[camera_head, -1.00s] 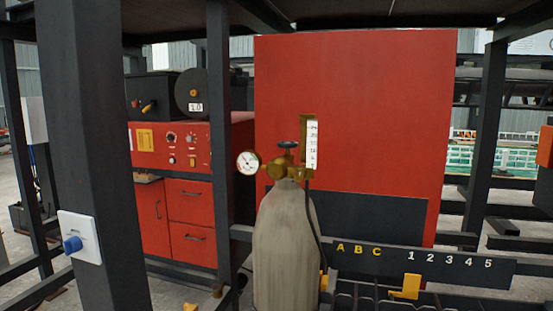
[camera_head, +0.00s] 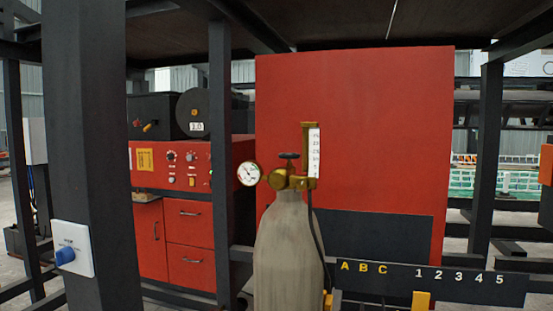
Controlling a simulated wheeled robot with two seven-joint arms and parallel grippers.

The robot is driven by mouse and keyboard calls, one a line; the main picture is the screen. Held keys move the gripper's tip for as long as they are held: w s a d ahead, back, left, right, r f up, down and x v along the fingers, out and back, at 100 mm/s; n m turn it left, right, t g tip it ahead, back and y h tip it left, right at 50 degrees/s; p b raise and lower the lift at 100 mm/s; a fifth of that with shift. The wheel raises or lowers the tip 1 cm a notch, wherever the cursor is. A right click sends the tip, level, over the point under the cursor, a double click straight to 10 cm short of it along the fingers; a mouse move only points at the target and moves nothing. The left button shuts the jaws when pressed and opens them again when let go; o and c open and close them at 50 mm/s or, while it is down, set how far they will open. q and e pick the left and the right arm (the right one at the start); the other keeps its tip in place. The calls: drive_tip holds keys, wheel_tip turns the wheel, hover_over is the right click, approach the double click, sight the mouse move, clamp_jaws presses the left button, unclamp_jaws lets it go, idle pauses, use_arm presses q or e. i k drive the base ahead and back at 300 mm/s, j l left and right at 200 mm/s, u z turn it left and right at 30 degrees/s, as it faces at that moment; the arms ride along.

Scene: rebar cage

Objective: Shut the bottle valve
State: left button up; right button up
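A grey gas bottle (camera_head: 288,255) stands upright in the middle of the head view. On its top sits a brass valve body (camera_head: 280,180) with a small dark handwheel (camera_head: 289,156). A round white gauge (camera_head: 249,174) is on the left of the brass fitting, and a brass flow meter with a white scale (camera_head: 314,152) rises on its right. A dark hose runs down the bottle's right side. How far the handwheel is turned cannot be told. Neither of my grippers shows in the view.
A dark post (camera_head: 88,160) with a blue-knobbed switch box (camera_head: 72,249) stands at left. A red machine with drawers (camera_head: 190,235) is behind it. A large red panel (camera_head: 380,130) backs the bottle. A dark lettered and numbered rail (camera_head: 455,287) lies right of the bottle.

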sight(289, 157)
drive_tip(key=i+j+z, duration=0.1)
drive_tip(key=i+j, duration=0.6)
drive_tip(key=j, duration=0.1)
